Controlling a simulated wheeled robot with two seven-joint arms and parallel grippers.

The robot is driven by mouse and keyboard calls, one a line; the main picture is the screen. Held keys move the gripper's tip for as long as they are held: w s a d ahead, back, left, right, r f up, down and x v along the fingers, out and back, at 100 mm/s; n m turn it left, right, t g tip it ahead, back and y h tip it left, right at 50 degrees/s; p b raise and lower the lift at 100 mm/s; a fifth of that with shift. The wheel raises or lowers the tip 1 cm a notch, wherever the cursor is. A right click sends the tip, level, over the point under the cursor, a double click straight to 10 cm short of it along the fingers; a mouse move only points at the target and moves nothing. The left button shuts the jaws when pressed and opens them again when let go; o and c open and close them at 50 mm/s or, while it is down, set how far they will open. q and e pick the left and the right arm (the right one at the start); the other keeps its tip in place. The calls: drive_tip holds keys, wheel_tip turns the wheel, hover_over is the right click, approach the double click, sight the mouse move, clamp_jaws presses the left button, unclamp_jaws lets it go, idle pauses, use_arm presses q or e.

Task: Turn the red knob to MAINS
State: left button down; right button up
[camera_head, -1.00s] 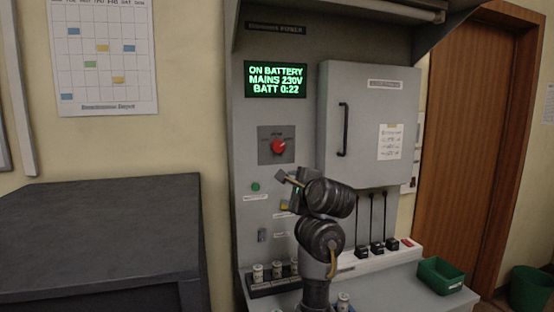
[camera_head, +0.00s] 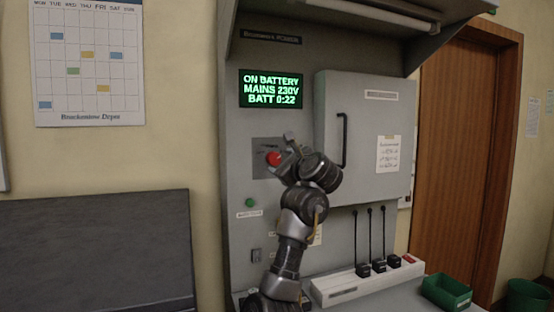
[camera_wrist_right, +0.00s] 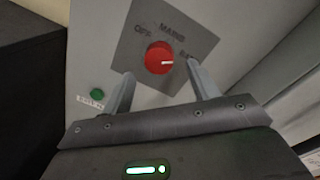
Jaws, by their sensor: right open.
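The red knob (camera_head: 273,158) sits on a grey square plate on the console panel, below the green display. In the right wrist view the red knob (camera_wrist_right: 157,58) shows whole, with OFF at its left, MAINS above and a partly hidden label starting "BA" at its right. Its white mark points right, toward the "BA" side. My right gripper (camera_head: 284,148) is at the plate and partly covers it. In the wrist view my right gripper (camera_wrist_right: 164,84) is open, its fingers apart below the knob and to either side; contact with the knob does not show. My left gripper is not in view.
The display (camera_head: 272,89) reads ON BATTERY, MAINS 230V, BATT 0:22. A green button (camera_head: 250,202) is below left of the knob. A grey cabinet (camera_head: 385,150) with a black handle (camera_head: 344,140) is close on the right. A green bin (camera_head: 446,291) stands lower right.

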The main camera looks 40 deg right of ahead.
sight(276, 159)
drive_tip(key=x, duration=0.2)
drive_tip(key=shift+w, duration=0.35)
drive_tip(key=shift+w+d, duration=0.2)
drive_tip(key=shift+w, duration=0.1)
drive_tip(key=shift+w+p, duration=0.25)
drive_tip(key=shift+p, duration=0.05)
drive_tip(key=c, duration=1)
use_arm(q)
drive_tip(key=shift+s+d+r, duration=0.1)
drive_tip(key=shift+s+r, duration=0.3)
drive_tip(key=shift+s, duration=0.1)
use_arm(e)
drive_tip(key=shift+o, duration=0.2)
drive_tip(key=shift+n, duration=0.4)
drive_tip(key=n, duration=0.4)
drive_tip(key=shift+n, duration=0.3)
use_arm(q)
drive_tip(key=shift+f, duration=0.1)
use_arm(e)
drive_tip(key=n+g, duration=0.1)
drive_tip(key=n, duration=0.5)
